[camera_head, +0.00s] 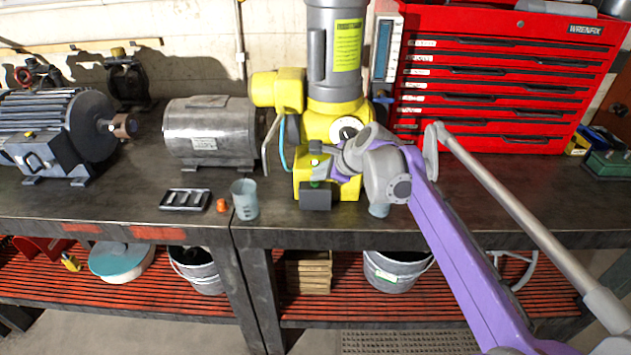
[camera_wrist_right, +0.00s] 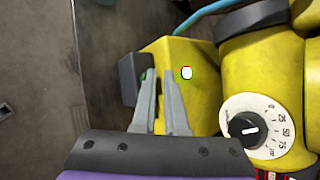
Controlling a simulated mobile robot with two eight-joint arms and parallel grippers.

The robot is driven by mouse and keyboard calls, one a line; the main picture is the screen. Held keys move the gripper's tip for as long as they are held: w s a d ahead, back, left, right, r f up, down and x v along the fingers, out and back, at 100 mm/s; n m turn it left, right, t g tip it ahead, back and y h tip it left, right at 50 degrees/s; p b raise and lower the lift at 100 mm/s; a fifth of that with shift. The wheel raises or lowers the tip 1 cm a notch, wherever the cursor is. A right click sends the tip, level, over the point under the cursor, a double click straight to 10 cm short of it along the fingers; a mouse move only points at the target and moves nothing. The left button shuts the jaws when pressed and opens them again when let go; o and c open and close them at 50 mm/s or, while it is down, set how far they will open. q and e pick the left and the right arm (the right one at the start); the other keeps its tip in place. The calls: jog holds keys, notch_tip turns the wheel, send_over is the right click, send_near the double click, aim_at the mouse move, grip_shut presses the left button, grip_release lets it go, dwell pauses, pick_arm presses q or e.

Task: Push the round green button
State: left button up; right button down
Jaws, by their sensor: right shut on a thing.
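The yellow control box (camera_head: 303,182) sits low at the front of the yellow and grey machine, with a dark grey block (camera_head: 316,197) on its near side. A green part, seemingly the button (camera_head: 315,184), shows just above that block. In the wrist view, a bit of green (camera_wrist_right: 143,75) shows beside the left finger, mostly hidden. My right gripper (camera_head: 328,170) is at the box; in the wrist view its fingertips (camera_wrist_right: 160,72) lie close together over the yellow surface, with a narrow gap. What they grip is unclear, seemingly part of the box. My left gripper is out of view.
A translucent beaker (camera_head: 245,200), an orange piece (camera_head: 221,205) and a dark tray (camera_head: 186,199) stand left. A red tool chest (camera_head: 500,75) stands right.

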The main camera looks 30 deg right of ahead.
aim_at(319, 182)
jog(key=shift+s+f, duration=0.25)
jog(key=shift+f, duration=0.35)
jog(key=shift+w+d+f, duration=0.2)
jog(key=shift+w, duration=0.1)
jog(key=shift+w+d+r+p, duration=0.15)
jog(key=shift+r+p, duration=0.25)
jog(key=shift+r, duration=0.3)
jog(key=shift+w+d+r+p, duration=0.15)
jog(key=shift+r+p, duration=0.25)
jog(key=shift+r, duration=0.3)
jog(key=shift+w+a+f, duration=0.15)
jog(key=shift+w, duration=0.05)
jog(key=shift+s+r+p, duration=0.15)
jog(key=shift+r+p, duration=0.3)
jog(key=shift+r, duration=0.15)
notch_tip(319, 182, up, 5)
jog(key=p, duration=0.4)
jog(key=shift+f, duration=0.1)
